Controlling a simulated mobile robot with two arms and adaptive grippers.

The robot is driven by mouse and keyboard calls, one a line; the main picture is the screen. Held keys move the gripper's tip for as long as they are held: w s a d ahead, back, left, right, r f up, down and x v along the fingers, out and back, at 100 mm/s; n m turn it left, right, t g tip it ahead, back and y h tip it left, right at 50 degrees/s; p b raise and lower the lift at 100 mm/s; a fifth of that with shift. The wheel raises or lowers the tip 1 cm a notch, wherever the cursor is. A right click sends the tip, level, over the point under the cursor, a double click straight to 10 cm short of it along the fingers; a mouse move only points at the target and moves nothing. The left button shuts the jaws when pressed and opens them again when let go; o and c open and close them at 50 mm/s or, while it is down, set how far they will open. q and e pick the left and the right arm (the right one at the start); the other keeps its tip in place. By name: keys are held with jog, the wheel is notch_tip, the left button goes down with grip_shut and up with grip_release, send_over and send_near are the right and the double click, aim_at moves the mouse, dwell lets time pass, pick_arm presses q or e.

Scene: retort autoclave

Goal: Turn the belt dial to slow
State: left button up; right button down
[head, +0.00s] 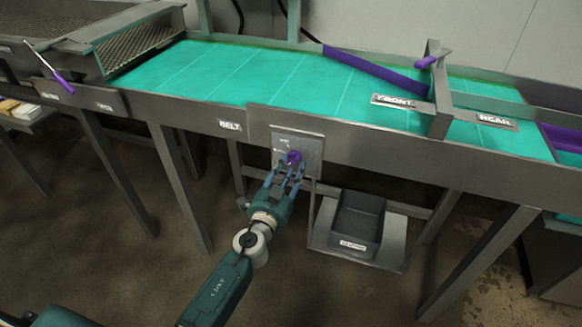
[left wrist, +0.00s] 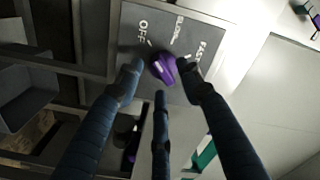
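The purple belt dial (head: 293,157) sits on a grey metal panel (head: 312,146) on the conveyor's front, right of the BELT label (head: 230,126). In the left wrist view the dial (left wrist: 164,68) shows close up, with OFF, SLOW and FAST lettered around it. I cannot tell for certain which mark it points to. My left gripper (head: 287,170) is at the dial, its blue fingers pointing at the panel. In the left wrist view its fingertips (left wrist: 160,75) are spread around the dial, with a small gap at the left finger. My right gripper is out of view.
The green conveyor belt (head: 240,75) runs above the panel, with a purple diverter bar (head: 370,68) and FRONT and REAR labels. A dark bin (head: 355,222) stands below, right of the gripper. Table legs (head: 180,185) stand left of my arm.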

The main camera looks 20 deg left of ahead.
pick_arm(q)
jog(key=shift+w, duration=0.35)
grip_shut()
jog(key=m, duration=0.5)
jog(key=m+b, duration=0.1)
jog(key=m, duration=0.3)
jog(key=shift+a+m, duration=0.2)
jog(key=shift+m, duration=0.2)
dwell(0.4)
